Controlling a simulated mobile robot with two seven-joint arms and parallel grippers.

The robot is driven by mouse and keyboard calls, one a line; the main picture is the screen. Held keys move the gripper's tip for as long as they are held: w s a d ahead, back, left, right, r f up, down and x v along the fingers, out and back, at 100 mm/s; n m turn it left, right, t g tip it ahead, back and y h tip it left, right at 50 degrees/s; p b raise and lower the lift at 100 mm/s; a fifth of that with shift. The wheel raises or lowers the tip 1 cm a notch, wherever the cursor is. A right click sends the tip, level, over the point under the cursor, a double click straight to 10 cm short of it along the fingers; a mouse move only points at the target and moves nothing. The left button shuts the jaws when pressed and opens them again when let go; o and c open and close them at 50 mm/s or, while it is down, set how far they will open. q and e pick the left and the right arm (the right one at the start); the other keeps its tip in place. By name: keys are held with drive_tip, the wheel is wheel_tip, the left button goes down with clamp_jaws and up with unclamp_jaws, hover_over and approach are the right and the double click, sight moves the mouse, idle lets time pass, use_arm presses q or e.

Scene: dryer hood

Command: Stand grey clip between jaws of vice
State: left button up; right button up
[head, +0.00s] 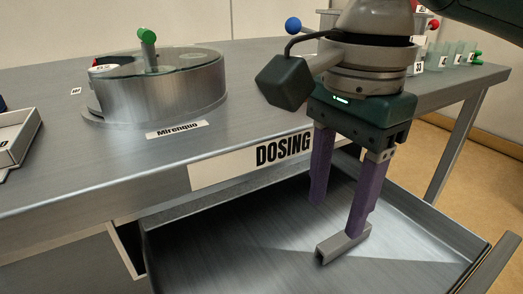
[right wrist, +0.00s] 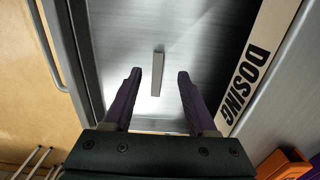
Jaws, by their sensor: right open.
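A grey clip (head: 338,248), a short channel-shaped bar, lies in the open drawer (head: 210,255) below the worktop. My right gripper (head: 337,216) points down into the drawer with its purple fingers spread and nothing held. One finger partly overlaps the clip's far end in the head view. In the right wrist view the clip (right wrist: 157,75) lies lengthwise beyond and between the fingertips (right wrist: 158,78). Contact with the fingers cannot be made out. I cannot make out a vice in either view. My left gripper is out of view.
The drawer front with its handle (head: 494,265) stands pulled out. The worktop edge with the DOSING label (head: 250,160) is close behind my right gripper. A round metal drum (head: 160,88) and a white tray (head: 18,138) are on the worktop. Several tubes (head: 455,52) stand at the right.

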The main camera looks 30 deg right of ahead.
sight(328, 247)
drive_tip(key=f+b, duration=0.2)
drive_tip(key=f, duration=0.1)
drive_tip(key=f+b, duration=0.2)
drive_tip(key=f, duration=0.1)
drive_tip(key=shift+s+f, duration=0.2)
drive_tip(key=shift+f, duration=0.15)
drive_tip(key=shift+r, duration=0.1)
drive_tip(key=shift+c, duration=0.4)
clamp_jaws()
